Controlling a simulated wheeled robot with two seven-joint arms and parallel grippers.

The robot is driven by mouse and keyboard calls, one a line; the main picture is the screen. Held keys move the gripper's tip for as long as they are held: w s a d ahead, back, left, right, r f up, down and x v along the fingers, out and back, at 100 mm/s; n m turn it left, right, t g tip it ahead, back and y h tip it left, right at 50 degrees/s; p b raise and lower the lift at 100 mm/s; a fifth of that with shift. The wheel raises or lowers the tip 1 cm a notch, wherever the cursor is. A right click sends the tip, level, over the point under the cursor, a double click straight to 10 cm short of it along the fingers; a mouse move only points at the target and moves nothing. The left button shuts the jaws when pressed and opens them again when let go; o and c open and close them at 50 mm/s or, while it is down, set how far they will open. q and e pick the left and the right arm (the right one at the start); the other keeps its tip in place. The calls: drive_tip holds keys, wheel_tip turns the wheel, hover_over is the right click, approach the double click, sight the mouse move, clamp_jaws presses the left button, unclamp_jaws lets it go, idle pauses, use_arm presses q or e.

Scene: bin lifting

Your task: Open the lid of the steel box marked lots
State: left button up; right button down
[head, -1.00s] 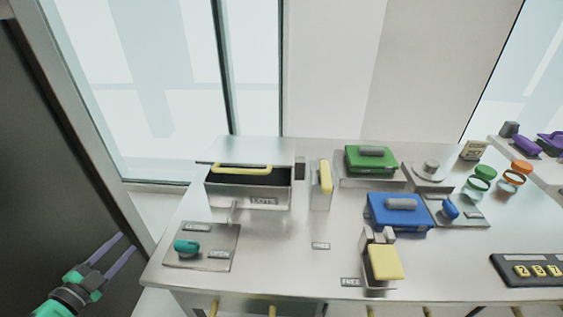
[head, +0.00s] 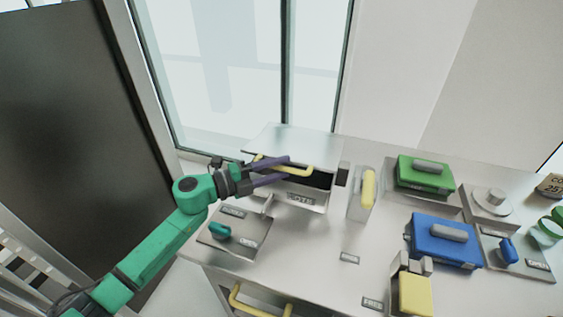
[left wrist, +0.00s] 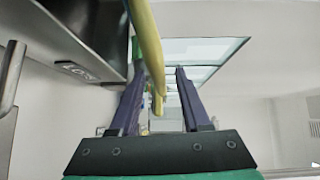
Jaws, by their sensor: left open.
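The steel box (head: 305,203) marked LOTS stands at the back left of the bench. Its flat steel lid (head: 295,142) has a yellow bar handle (head: 306,172) along its front. A dark gap shows below the handle, above the front wall. My left gripper (head: 285,169) is open at the handle, its purple fingers pointing right across it. In the left wrist view the yellow handle (left wrist: 150,60) runs between the two spread fingers, close to the left one, and the box (left wrist: 85,72) is at the left. I cannot tell whether a finger touches the handle. My right gripper is not in view.
A plate with a teal knob (head: 220,230) lies in front of the box. A holder with a yellow handle (head: 368,190) stands just right of it. Green (head: 425,176) and blue (head: 445,243) boxes stand farther right. The bench's front middle is mostly clear.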

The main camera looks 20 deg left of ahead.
use_arm(q)
drive_tip(key=shift+w+d, duration=0.15)
drive_tip(key=shift+d, duration=0.1)
clamp_jaws()
idle(1.3)
